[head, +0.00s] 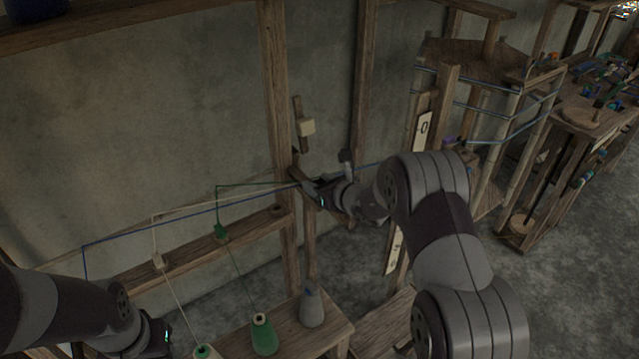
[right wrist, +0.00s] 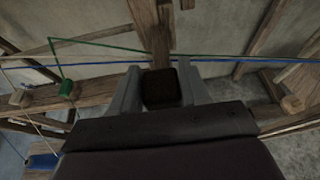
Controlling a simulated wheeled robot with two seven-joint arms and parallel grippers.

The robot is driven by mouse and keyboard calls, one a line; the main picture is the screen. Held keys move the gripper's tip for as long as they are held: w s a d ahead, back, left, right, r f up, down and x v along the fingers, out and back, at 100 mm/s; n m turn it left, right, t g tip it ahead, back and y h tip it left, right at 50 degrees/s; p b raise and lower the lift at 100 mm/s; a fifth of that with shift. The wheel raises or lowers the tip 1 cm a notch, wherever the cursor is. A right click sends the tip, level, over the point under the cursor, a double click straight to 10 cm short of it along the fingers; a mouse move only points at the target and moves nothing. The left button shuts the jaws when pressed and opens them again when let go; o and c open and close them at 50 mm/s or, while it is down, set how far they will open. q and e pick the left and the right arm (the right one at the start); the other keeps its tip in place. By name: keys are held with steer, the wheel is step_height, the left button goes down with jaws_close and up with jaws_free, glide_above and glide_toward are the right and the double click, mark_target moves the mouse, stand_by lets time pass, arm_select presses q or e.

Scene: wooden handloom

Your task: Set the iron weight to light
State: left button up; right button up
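The iron weight is a small dark brown block (right wrist: 162,88) in the right wrist view, at the foot of an upright wooden bar.
Blue and green threads (head: 250,187) run close by my right gripper. A loom post (head: 283,120) stands just left of it. A pale block (head: 307,127) sits on a short bar above. Green (head: 264,335) and grey (head: 312,307) thread cones stand on a bench below.

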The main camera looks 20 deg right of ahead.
jaws_close()
steer(key=shift+w+f, duration=0.1)
steer(key=shift+w, duration=0.1)
steer(key=w+b, duration=0.1)
steer(key=w+a+b, duration=0.1)
steer(key=w, duration=0.1)
steer(key=shift+a+f, duration=0.1)
steer(key=w, duration=0.1)
steer(key=w+a, duration=0.1)
steer(key=w, duration=0.3)
steer(key=shift+a+r+b, duration=0.2)
steer(key=shift+a+b, duration=0.1)
steer(key=shift+a, duration=0.1)
steer(key=shift+w, duration=0.1)
steer(key=shift+r, duration=0.15)
steer(key=o, duration=0.6)
jaws_free()
steer(key=shift+o, duration=0.7)
steer(key=shift+w, duration=0.1)
